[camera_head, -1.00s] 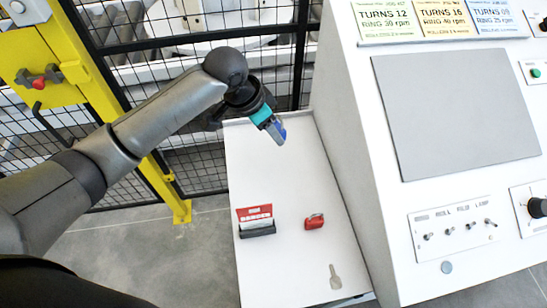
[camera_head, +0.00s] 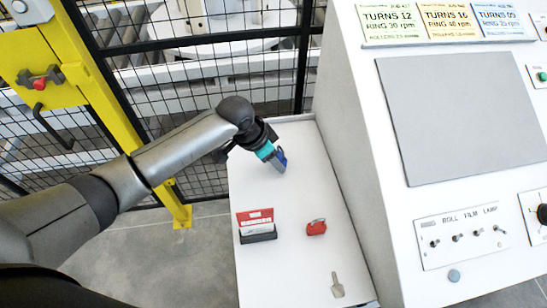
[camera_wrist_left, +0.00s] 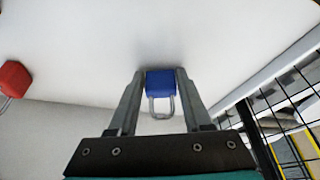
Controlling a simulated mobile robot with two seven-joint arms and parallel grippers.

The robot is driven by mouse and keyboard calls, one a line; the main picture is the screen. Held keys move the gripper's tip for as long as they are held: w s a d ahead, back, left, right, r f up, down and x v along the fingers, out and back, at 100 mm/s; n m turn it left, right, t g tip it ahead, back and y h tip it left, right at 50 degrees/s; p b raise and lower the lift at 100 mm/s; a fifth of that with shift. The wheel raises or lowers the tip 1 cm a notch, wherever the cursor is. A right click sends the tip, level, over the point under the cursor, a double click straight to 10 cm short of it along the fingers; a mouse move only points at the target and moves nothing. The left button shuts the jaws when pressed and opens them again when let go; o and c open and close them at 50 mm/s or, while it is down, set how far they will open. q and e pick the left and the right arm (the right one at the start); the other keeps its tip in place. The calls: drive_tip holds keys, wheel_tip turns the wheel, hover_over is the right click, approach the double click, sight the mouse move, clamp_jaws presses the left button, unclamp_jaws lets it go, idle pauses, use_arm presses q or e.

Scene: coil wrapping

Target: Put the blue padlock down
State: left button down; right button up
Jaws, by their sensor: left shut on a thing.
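The blue padlock (camera_wrist_left: 160,83) is between the two fingers of my left gripper (camera_wrist_left: 158,95) in the left wrist view, with its grey shackle toward the wrist. In the head view my left gripper (camera_head: 279,163) is over the far part of the white shelf (camera_head: 290,195), and the padlock (camera_head: 282,155) shows as a small blue patch at its tip. The gripper is shut on the padlock. Whether the padlock touches the shelf I cannot tell. My right gripper is not in view.
A red padlock (camera_head: 316,227) lies on the shelf, nearer than my gripper. A holder with red and white cards (camera_head: 256,226) stands left of it, and a key (camera_head: 337,285) lies near the front. The console (camera_head: 450,120) rises at the right; black mesh fencing (camera_head: 215,95) stands behind.

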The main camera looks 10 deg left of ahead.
use_arm(q)
drive_tip(key=shift+c, duration=1.7)
unclamp_jaws()
drive_tip(key=p+v, duration=0.2)
drive_tip(key=v, duration=1)
drive_tip(key=shift+w+r, duration=0.1)
drive_tip(key=shift+w, duration=0.05)
